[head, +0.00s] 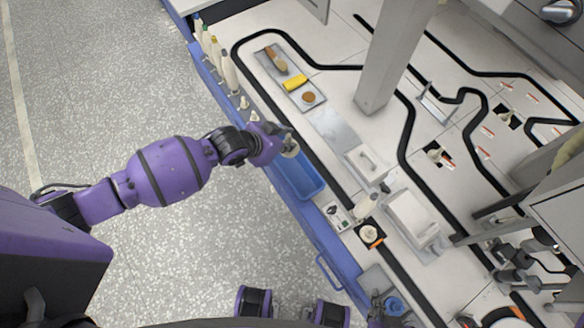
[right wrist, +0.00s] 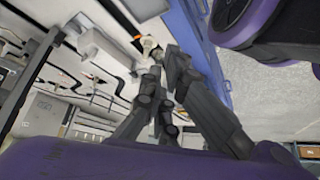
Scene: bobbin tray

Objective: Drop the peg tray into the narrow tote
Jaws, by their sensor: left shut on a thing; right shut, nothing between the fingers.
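A narrow blue tote (head: 309,187) sits along the blue front edge of the bench, its open top facing up. My left gripper (head: 288,143) is at the tote's far end, shut on a small pale thing (head: 290,152) that it partly hides; I cannot tell what it is. A grey tray (head: 283,75) lies farther back on the bench, apart from the gripper, bearing a wooden-coloured piece, a yellow piece and a round brown one. It may be the peg tray. My right gripper (right wrist: 160,72) is shut and empty in the right wrist view.
Several pale bottles (head: 228,70) stand along the bench's left edge. A white box (head: 366,163) and a larger pale box (head: 411,220) stand right of the tote. A grey post (head: 394,60) rises from the bench. Black lines cross the white top.

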